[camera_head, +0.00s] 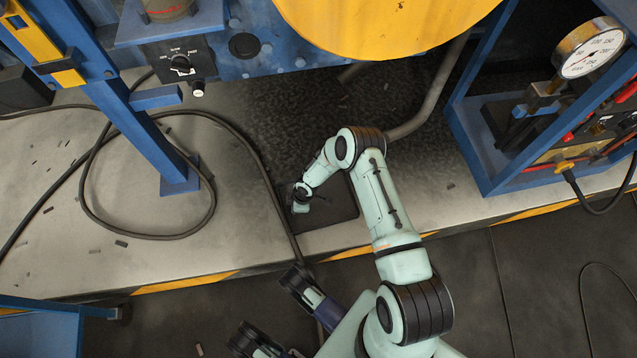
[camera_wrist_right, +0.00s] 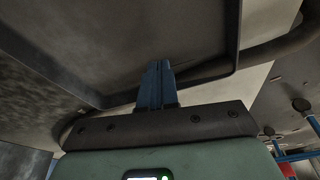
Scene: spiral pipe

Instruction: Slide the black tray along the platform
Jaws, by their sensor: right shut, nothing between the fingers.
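The black tray (camera_head: 342,203) is a flat, dark, shallow tray with a thin raised rim. It lies on the grey platform (camera_head: 230,235) near its front edge. My right arm reaches over it from the bottom, and the wrist hides part of the tray. My right gripper (camera_head: 299,193) is at the tray's left side. In the right wrist view its blue fingers (camera_wrist_right: 157,72) are together and empty, overlapping the rim of the tray (camera_wrist_right: 190,40). I cannot tell whether they touch it. I do not make out my left gripper.
A black cable (camera_head: 262,160) runs along the tray's left side. A blue post (camera_head: 150,135) stands on the platform to the left. A blue frame with a gauge (camera_head: 590,47) stands right. A yellow drum (camera_head: 385,22) overhangs the back. Dark debris covers the platform behind the tray.

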